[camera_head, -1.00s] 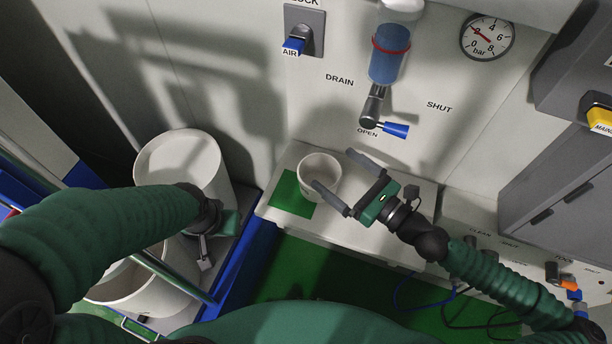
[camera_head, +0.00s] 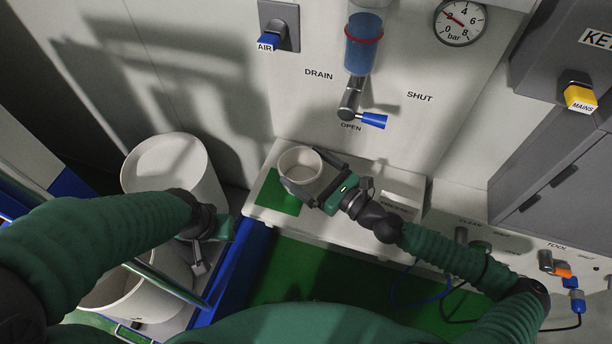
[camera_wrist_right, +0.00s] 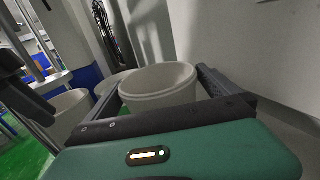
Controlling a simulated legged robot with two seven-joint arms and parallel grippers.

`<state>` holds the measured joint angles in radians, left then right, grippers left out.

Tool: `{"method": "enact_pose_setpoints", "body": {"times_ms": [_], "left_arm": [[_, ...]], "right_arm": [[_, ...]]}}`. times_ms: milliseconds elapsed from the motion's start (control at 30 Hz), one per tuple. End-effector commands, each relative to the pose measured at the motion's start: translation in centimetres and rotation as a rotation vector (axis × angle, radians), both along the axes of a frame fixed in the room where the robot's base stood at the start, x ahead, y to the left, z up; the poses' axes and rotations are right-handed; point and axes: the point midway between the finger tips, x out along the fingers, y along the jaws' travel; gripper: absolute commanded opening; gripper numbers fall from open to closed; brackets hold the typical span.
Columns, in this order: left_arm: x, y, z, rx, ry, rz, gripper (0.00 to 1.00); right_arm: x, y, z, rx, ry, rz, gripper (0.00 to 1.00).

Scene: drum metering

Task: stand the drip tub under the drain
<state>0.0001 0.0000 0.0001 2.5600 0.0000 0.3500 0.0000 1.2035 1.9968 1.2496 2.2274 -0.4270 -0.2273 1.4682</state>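The drip tub (camera_head: 299,166) is a small white round cup, upright on the pale ledge (camera_head: 352,232), just behind and partly beside a green square (camera_head: 279,194). My right gripper (camera_head: 313,178) reaches in from the right with its fingers on either side of the tub. In the right wrist view the tub (camera_wrist_right: 158,85) sits between the spread fingers (camera_wrist_right: 160,96); firm contact is not clear. The drain (camera_head: 350,100) is a grey spout with a blue lever, below a blue-filled glass, right of the tub. My left gripper (camera_head: 203,250) is by the white drums, its fingers unclear.
Large white drums (camera_head: 172,165) stand at left beside a blue-edged frame (camera_head: 240,262). A small white block (camera_head: 402,188) stands on the ledge right of my right gripper. Hoses and switches lie at lower right. The wall is close behind the tub.

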Motion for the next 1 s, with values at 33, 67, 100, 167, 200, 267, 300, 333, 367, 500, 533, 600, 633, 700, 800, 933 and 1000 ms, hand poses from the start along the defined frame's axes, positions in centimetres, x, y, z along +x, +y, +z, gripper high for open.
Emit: {"method": "enact_pose_setpoints", "body": {"times_ms": [33,67,100,167,200,267,300,333,367,500,533,600,633,700,800,933,1000], "left_arm": [[0.0,0.0,0.0,0.000,0.000,0.000,0.36],[0.0,0.0,0.0,0.000,0.000,0.000,0.36],[0.0,0.0,0.0,0.000,0.000,0.000,0.36],[0.0,0.0,0.0,0.000,0.000,0.000,0.36],[0.0,0.0,0.0,0.000,0.000,0.000,0.36],[0.0,0.0,0.0,0.000,0.000,0.000,0.36],[0.0,0.0,0.0,0.000,0.000,0.000,0.36],[0.0,0.0,0.0,0.000,0.000,0.000,0.36],[0.0,0.0,0.0,0.000,0.000,0.000,0.36],[0.0,0.0,0.0,0.000,0.000,0.000,0.36],[0.0,0.0,0.0,0.000,0.000,0.000,0.36],[0.0,0.0,0.0,0.000,0.000,0.000,0.36],[0.0,0.0,0.0,0.000,0.000,0.000,0.36],[0.0,0.0,0.1,0.000,0.000,0.000,0.36],[0.0,0.0,0.4,0.000,0.000,0.000,0.36],[0.0,0.0,0.9,0.000,0.000,0.000,0.36],[0.0,0.0,1.2,0.000,0.000,0.000,0.36]], "right_arm": [[0.0,0.1,0.0,-0.001,0.000,0.001,0.93],[0.0,0.1,0.0,-0.001,0.000,0.001,0.90],[0.0,0.1,0.0,-0.001,0.000,0.001,0.84],[0.0,0.1,0.0,-0.001,0.000,0.001,0.76],[0.0,0.2,0.0,-0.002,0.001,0.002,0.71],[0.0,0.2,0.0,-0.003,0.000,0.002,0.63],[0.0,0.3,0.0,-0.003,0.000,0.002,0.58],[-0.1,0.2,0.0,-0.003,0.000,0.002,0.54],[-0.1,0.2,0.0,-0.002,0.001,0.002,0.50],[-0.1,0.1,0.0,-0.001,0.000,0.002,0.40],[0.0,0.1,0.0,-0.001,0.000,0.002,0.40],[0.0,0.1,0.0,-0.001,0.000,0.002,0.40],[0.0,0.1,0.1,-0.001,0.000,0.002,0.40],[0.0,0.1,0.3,-0.002,-0.001,0.002,0.40],[-0.1,0.1,1.2,-0.002,-0.001,0.003,0.40],[-0.1,0.1,2.9,-0.002,-0.002,0.003,0.40],[-0.1,0.2,4.0,-0.004,-0.003,0.004,0.40]]}}
